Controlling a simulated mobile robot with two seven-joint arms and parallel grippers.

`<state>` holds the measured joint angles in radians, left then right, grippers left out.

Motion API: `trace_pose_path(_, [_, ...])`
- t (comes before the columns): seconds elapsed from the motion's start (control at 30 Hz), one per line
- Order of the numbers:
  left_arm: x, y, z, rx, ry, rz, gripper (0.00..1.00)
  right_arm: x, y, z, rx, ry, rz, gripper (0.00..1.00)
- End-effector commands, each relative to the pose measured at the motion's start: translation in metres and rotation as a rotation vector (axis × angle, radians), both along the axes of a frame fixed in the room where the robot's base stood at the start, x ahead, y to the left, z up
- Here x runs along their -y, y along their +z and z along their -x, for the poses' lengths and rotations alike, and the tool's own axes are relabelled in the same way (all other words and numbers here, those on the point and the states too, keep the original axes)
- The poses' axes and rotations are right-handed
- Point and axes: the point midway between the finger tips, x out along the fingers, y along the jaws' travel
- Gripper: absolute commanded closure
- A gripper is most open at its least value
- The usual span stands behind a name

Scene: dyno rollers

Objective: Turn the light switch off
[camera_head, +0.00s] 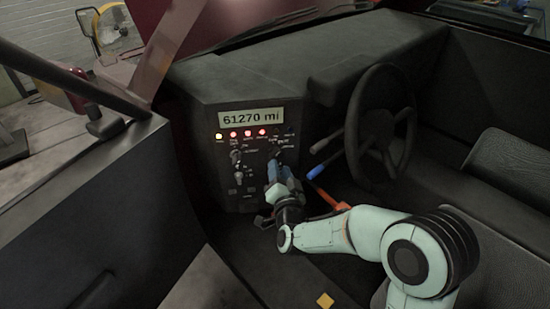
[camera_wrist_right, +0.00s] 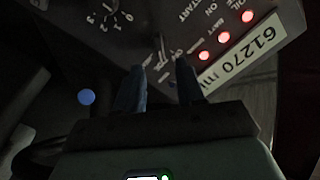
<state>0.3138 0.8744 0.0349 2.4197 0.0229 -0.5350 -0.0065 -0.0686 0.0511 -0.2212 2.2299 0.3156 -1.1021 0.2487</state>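The dark control panel (camera_head: 243,190) faces me below the mileage display, with small knobs and switches whose labels are mostly too small to read. I cannot tell which one is the light switch. My right gripper (camera_head: 279,166) is at the panel's right side and covers part of it. In the right wrist view, my right gripper (camera_wrist_right: 161,72) has its two dark blue fingers apart, with a gap between them. A small switch or lever (camera_wrist_right: 161,45) shows just beyond this gap, near the fingertips; contact is not clear. My left gripper is not in view.
The mileage display (camera_head: 253,118) reads 61270 mi, with a row of lit yellow and red lamps (camera_head: 248,133) under it. The steering wheel (camera_head: 380,122) and a blue-tipped lever (camera_head: 325,168) are to the right. An orange-red lever (camera_head: 328,198) is close to my right arm.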

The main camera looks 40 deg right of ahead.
Motion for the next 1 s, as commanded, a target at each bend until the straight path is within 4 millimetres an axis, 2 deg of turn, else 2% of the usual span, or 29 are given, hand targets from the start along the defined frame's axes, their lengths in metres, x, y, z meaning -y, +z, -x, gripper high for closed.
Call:
trace_pose_path(0.1, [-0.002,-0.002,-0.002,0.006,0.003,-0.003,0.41,0.013,-0.001,-0.022,-0.001,-0.002,0.001,0.62])
trace_pose_path(0.3, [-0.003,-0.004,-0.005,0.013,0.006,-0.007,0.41,0.026,-0.001,-0.045,-0.001,0.0,0.001,0.62])
trace_pose_path(0.47, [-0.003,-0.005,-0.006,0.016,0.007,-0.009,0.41,0.03,-0.001,-0.053,-0.002,0.001,0.0,0.62])
trace_pose_path(0.73, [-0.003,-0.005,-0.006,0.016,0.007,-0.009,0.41,0.031,-0.001,-0.053,-0.002,0.001,0.0,0.62])
trace_pose_path(0.83, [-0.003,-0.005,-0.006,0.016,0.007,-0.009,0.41,0.031,-0.001,-0.053,-0.002,0.001,0.0,0.94])
trace_pose_path(0.87, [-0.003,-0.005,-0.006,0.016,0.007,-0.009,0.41,0.031,-0.001,-0.053,-0.002,0.001,0.0,1.0])
trace_pose_path(1.0, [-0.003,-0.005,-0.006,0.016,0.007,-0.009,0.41,0.031,-0.001,-0.053,-0.003,0.001,0.002,1.0])
